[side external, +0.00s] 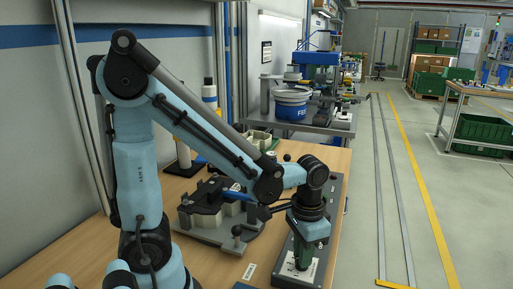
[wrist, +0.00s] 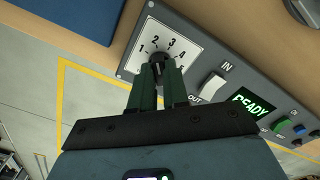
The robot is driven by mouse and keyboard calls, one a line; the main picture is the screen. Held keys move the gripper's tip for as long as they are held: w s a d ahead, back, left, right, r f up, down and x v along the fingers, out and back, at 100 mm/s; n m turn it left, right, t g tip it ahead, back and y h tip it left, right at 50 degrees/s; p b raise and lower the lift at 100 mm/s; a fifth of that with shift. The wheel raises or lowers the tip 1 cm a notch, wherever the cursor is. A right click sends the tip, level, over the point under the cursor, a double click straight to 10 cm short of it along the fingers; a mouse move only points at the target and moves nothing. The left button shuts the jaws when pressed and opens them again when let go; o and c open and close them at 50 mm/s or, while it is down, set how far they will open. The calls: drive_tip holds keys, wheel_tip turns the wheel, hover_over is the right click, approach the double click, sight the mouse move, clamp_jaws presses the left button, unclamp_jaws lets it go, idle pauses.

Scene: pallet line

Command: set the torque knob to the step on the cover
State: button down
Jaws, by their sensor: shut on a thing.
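The torque knob (wrist: 159,60) is a small dark knob on a white dial plate (wrist: 178,38) with step numbers from 1 to 5. My gripper (wrist: 158,72) is shut on the knob, one green finger on each side. The fingers hide much of the knob, and I cannot tell which number it points to. In the side external view, my gripper (side external: 303,262) points down onto the white plate of the grey control box (side external: 330,215). I cannot make out a cover with a readable step in either view.
In the wrist view a rocker switch (wrist: 207,88) marked IN and OUT and a green READY display (wrist: 252,104) sit beside the dial. A dark fixture (side external: 212,205) stands left of the box on the wooden table (side external: 190,255). A small white label (side external: 249,271) lies near the front.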

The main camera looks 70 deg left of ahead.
drive_tip(key=shift+m, duration=0.3)
drive_tip(key=m, duration=0.3)
drive_tip(key=shift+m, duration=2)
drive_tip(key=c, duration=1.1)
unclamp_jaws()
drive_tip(key=shift+r, duration=0.1)
drive_tip(key=shift+r, duration=5.95)
